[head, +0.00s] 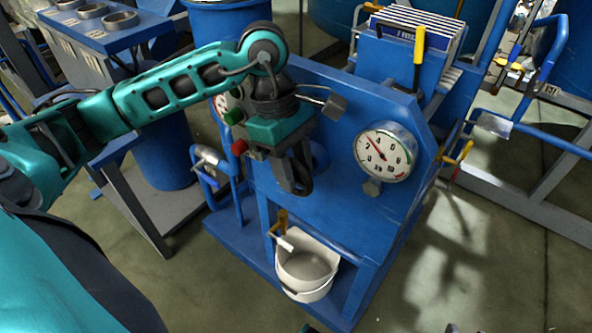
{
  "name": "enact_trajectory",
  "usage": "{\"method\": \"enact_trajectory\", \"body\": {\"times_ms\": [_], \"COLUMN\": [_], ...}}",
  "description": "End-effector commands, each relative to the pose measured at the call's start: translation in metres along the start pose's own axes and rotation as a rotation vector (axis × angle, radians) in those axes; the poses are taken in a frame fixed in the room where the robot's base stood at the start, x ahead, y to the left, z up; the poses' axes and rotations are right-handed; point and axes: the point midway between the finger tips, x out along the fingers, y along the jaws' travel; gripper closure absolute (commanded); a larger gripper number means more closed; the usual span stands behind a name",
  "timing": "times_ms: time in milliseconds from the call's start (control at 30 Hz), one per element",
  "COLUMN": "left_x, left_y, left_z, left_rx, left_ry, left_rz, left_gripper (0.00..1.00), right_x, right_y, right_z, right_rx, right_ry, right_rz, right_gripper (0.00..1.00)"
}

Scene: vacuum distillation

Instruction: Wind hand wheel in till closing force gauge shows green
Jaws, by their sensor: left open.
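The round white gauge (386,153) is on the right of the blue machine's sloping panel. Its thin needle points to the upper left, away from the coloured marks at the right and lower right of the dial. My left gripper (299,186) is open, pointing down in front of the panel, left of the gauge. A rounded blue part (320,156) shows just behind its fingers; it may be the hand wheel, but the gripper and wrist hide most of it. I cannot tell whether the fingers touch it. My right gripper is not clearly seen.
A green button (233,116) and a red button (240,147) are left of my gripper. A second gauge (221,105) is partly hidden by my arm. A yellow-handled lever (419,45) stands above.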

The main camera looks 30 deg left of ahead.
Motion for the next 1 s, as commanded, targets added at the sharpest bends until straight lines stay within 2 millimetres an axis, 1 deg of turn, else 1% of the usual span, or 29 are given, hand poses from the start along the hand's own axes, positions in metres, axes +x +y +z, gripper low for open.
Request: {"method": "enact_trajectory", "body": {"times_ms": [33,167,300,400,500,667,1000], "left_x": [-0.014,-0.044,-0.074,-0.091,-0.103,-0.111,-0.111], "left_y": [0.001,0.001,0.001,0.0,0.0,0.0,0.0], "left_z": [0.0,0.001,0.001,0.001,0.0,0.0,0.0], "left_rx": [0.0,0.0,-0.001,0.0,-0.001,0.0,0.0], "left_ry": [0.002,0.002,0.002,0.002,0.001,0.001,0.001], "left_rz": [0.004,0.004,0.004,0.002,0.002,0.0,-0.001], "left_gripper": [0.6,0.6,0.6,0.6,0.6,0.6,0.6], "right_x": [-0.003,-0.007,-0.009,-0.011,-0.012,-0.011,-0.011], "right_y": [0.0,0.001,0.003,0.005,0.006,0.008,0.008], "right_z": [-0.004,-0.008,-0.007,-0.007,-0.008,-0.005,-0.004], "right_rx": [0.0,-0.001,-0.004,-0.006,-0.01,-0.013,-0.012], "right_ry": [0.002,0.002,-0.002,-0.003,-0.001,-0.003,-0.007], "right_rz": [0.001,0.004,0.011,0.015,0.018,0.02,0.021], "right_gripper": [0.57,0.57,0.57,0.57,0.57,0.57,0.57]}}
